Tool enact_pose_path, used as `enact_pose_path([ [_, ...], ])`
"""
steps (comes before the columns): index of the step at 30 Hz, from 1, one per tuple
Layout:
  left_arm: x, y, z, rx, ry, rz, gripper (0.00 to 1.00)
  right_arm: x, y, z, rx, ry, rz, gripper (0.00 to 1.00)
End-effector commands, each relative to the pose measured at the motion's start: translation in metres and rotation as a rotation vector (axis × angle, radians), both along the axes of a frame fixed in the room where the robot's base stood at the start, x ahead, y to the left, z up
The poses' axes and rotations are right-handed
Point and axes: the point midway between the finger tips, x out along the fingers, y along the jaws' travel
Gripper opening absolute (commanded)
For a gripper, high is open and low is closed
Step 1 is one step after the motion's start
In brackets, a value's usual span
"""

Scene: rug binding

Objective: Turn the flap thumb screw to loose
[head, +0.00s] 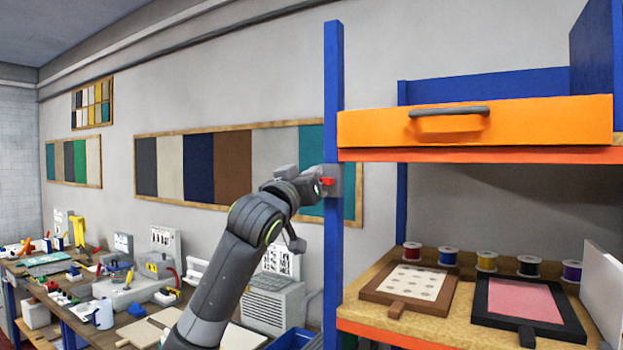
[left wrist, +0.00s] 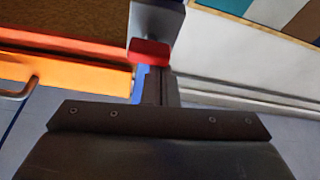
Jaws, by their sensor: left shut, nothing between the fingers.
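A small red piece (head: 327,182), which looks like the thumb screw, sits on a grey block (head: 335,180) on the blue upright post (head: 333,80). In the left wrist view the red piece (left wrist: 149,53) lies across the lower end of the grey block (left wrist: 156,22). My left gripper (head: 314,182) is shut and empty, its tip right by the red piece. In the left wrist view its narrow dark fingers (left wrist: 160,85) end just below the red piece; I cannot tell whether they touch. My right gripper is out of view.
An orange flap or drawer front (head: 560,122) with a grey handle (head: 450,112) is right of the post. Below it, a shelf (head: 375,318) holds framed panels and several thread spools. A cluttered workbench (head: 130,325) stands at left.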

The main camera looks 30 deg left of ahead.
Motion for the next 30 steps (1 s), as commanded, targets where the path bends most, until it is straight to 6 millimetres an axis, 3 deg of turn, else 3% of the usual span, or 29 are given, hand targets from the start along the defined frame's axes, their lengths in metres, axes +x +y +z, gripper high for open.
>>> enact_pose_path([
  [14,0.001,0.001,-0.005,-0.161,0.002,0.0,0.0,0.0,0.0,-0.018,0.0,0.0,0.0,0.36],
  [25,0.0,0.004,-0.013,-0.284,0.002,-0.001,0.0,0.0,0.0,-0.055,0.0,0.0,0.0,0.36],
  [30,0.0,0.004,-0.016,-0.454,0.002,-0.001,0.0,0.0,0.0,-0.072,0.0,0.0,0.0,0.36],
])
